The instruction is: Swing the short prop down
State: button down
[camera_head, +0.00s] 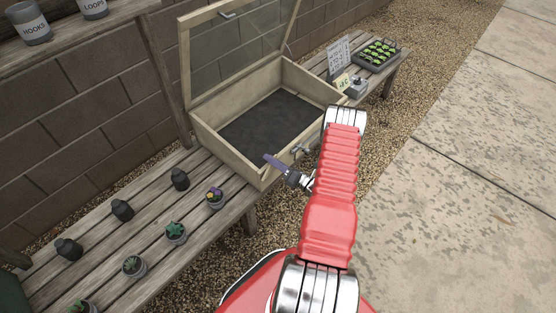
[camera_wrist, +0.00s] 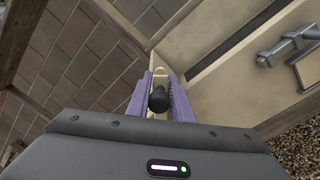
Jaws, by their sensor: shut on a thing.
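A wooden cold frame (camera_head: 222,158) with dark soil stands on the bench, and its glazed lid (camera_head: 235,50) is raised. My gripper (camera_head: 268,158) is at the frame's front wall, low and near its left part. In the wrist view, my purple jaws (camera_wrist: 160,80) are shut on a black knob (camera_wrist: 158,101). A thin pale loop shows just beyond the knob. The knob may belong to the short prop, but I cannot tell; the rest of the prop is not clear in either view. A thin bar (camera_head: 292,38) runs beside the lid's right edge.
A metal latch-like fitting (camera_head: 301,149) is on the frame's front, right of my gripper; it also shows in the wrist view (camera_wrist: 285,47). Several small pots (camera_head: 176,233) stand on the bench at left. A seedling tray (camera_head: 377,54) stands at right. Paving at right is clear.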

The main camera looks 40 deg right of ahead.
jog(key=shift+s+a+f, duration=0.1)
jog(key=shift+f, duration=0.15)
dwell(0.3)
jog(key=c, duration=1.9)
grip_release()
jog(key=shift+o, duration=1.4)
jog(key=shift+r, duration=0.1)
jog(key=shift+d, duration=0.2)
jog(key=s+d, duration=0.1)
jog(key=s, duration=1.2)
jog(key=shift+s+d+f, duration=0.25)
jog(key=shift+s+d, duration=0.05)
